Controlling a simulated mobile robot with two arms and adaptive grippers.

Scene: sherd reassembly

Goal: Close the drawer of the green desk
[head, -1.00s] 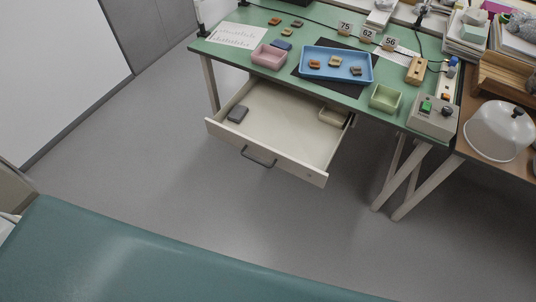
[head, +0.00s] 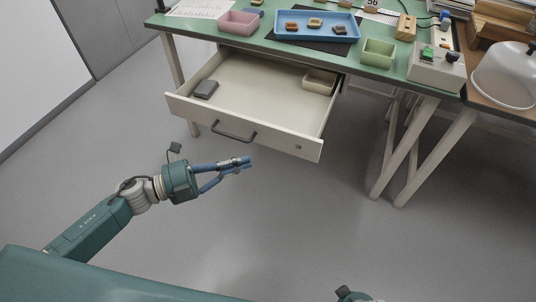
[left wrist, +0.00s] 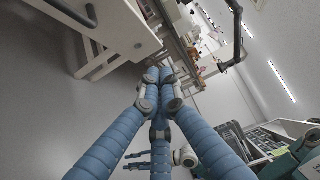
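The green desk (head: 393,60) stands at the back. Its cream drawer (head: 245,127) is pulled well out, with a dark bar handle (head: 234,135) on its front. A dark grey block (head: 205,89) and a small beige tray (head: 319,82) lie in it. My left gripper (head: 246,162) is in front of and below the drawer front, apart from the handle. Its blue fingers meet at the tips, with nothing between them. The left wrist view shows the fingers together (left wrist: 162,78) and the drawer (left wrist: 112,22) at upper left. My right gripper's fingers do not show.
On the desk are a pink tray (head: 238,22), a blue tray (head: 284,34) with sherds, a green tray (head: 378,53) and a control box (head: 435,68). A brown table (head: 510,113) with a clear dome (head: 504,78) adjoins at right. The floor before the drawer is clear.

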